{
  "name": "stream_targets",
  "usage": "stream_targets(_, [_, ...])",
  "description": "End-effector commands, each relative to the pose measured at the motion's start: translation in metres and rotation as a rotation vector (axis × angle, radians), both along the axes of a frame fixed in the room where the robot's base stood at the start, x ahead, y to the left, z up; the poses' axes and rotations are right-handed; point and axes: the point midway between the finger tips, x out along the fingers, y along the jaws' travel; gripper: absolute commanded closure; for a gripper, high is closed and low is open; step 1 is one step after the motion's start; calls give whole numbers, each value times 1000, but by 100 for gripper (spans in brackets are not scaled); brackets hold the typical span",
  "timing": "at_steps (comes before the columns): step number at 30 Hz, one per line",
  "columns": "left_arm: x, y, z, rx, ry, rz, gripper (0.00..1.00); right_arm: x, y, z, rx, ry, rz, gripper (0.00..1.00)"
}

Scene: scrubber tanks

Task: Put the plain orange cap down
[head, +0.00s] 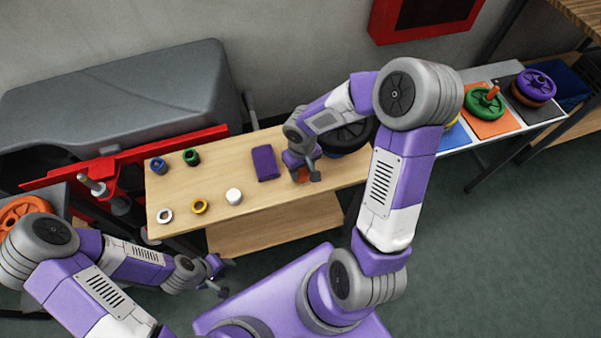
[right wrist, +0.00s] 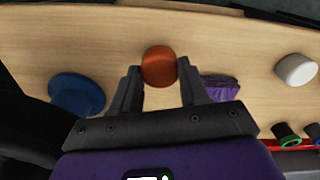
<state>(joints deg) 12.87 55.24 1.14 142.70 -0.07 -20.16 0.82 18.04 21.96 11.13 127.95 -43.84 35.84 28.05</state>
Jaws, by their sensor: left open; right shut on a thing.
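The plain orange cap (right wrist: 159,66) sits between the fingertips of my right gripper (right wrist: 160,85) in the right wrist view. In the head view the orange cap (head: 303,175) shows only in part below my right gripper (head: 306,176), over the right part of the wooden table (head: 225,165). My right gripper is shut on the cap, and its fingers point down. I cannot tell whether the cap touches the table. My left gripper (head: 222,280) is open and empty, off the table's front edge at the lower left.
A purple block or cloth (head: 265,163) lies left of the cap. A white cap (head: 234,196), a yellow ring (head: 200,206), a white ring (head: 165,215), a green piece (head: 191,157) and a blue piece (head: 158,166) stand farther left. A blue disc (right wrist: 77,94) lies on the other side.

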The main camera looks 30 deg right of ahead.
Motion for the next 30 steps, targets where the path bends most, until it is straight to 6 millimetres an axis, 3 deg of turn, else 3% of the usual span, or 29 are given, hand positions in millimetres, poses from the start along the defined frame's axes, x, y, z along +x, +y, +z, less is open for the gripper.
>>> stream_targets(3, [0, 0, -10, 0, 0, 0, 57, -1, 0, -21, 1, 4, 0, 92])
stream_targets(15, [0, 0, -13, 0, 0, 0, 57, 0, 0, -25, 0, 0, 0, 92])
stream_targets(16, [0, 0, -14, 0, 0, 0, 57, 0, 0, -25, 0, 1, 0, 54])
stream_targets(20, [0, 0, -12, 0, 0, 0, 57, 0, 0, -24, 0, 1, 0, 34])
stream_targets(21, [0, 0, -12, 0, 0, 0, 57, 0, 0, -24, 0, 1, 0, 30])
stream_targets(30, [0, 0, -11, 0, 0, 0, 57, 0, 0, -23, 0, 1, 0, 30])
